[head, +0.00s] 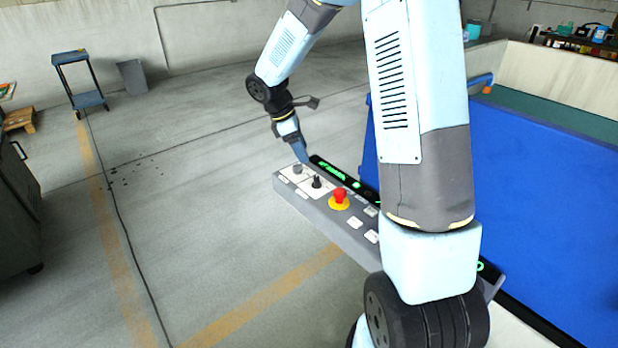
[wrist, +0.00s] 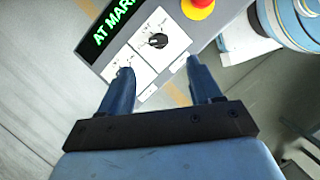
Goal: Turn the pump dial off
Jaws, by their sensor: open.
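A grey control panel (head: 350,240) carries two dials on white label plates. The black dial (head: 317,181) also shows in the wrist view (wrist: 158,41), just beyond my fingertips. The other, greyer dial (head: 297,169) sits at the panel's far end, close below my gripper (head: 298,150); in the wrist view the left finger hides most of its plate. The labels are too small to read, so I cannot tell which is the pump dial. My gripper's two blue fingers (wrist: 160,66) are apart with nothing between them. Any contact with the panel cannot be told.
A red stop button (head: 340,195) on a yellow ring stands beside the black dial. A lit green display (head: 335,173) runs along the panel's back edge. A large blue machine side (head: 540,190) lies to the right. The floor left of the panel is clear.

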